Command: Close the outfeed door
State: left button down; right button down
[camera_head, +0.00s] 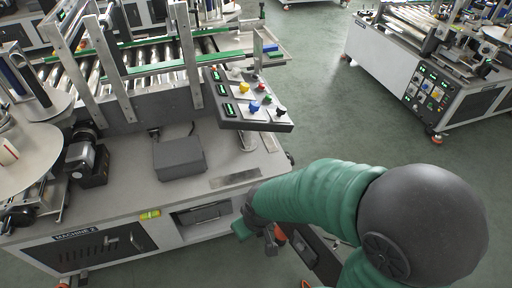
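The labeller's cabinet (165,226) is in front of me, with a dark vented door (80,252) at its left that sits flush and has a metal handle (128,242). To its right is a recessed opening (203,212). A dark panel (318,253) juts out past the cabinet's right end, partly hidden by my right arm; I cannot tell whether it is the outfeed door. My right gripper (262,236) is low at the cabinet's front right corner, beside this panel. Its fingers are small and partly hidden, so contact and opening are unclear. My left gripper is not in view.
A tilted control panel (248,103) with coloured knobs overhangs the cabinet's right side. A grey box (179,158) and a roller conveyor (150,62) are on top. Another machine (430,65) stands at upper right. Green floor (345,125) between them is clear.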

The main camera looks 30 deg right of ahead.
aim_at(328, 267)
jog(key=k+l+u, duration=0.15)
jog(key=l, duration=0.45)
jog(key=k+l+u, duration=0.15)
jog(key=k+l, duration=0.2)
jog(key=l, duration=0.15)
jog(key=k+l+u, duration=0.15)
jog(key=k+l, duration=0.15)
jog(key=l, duration=0.25)
jog(key=k+l+u, duration=0.15)
jog(key=k+l, duration=0.2)
jog(key=l+u, duration=0.1)
jog(key=l, duration=0.4)
jog(key=k+l+u, duration=0.1)
jog(key=l, duration=0.35)
jog(key=k+l+u, duration=0.1)
jog(key=l, duration=0.4)
jog(key=k+l, duration=0.1)
jog(key=l, duration=0.4)
jog(key=k+j+z, duration=0.15)
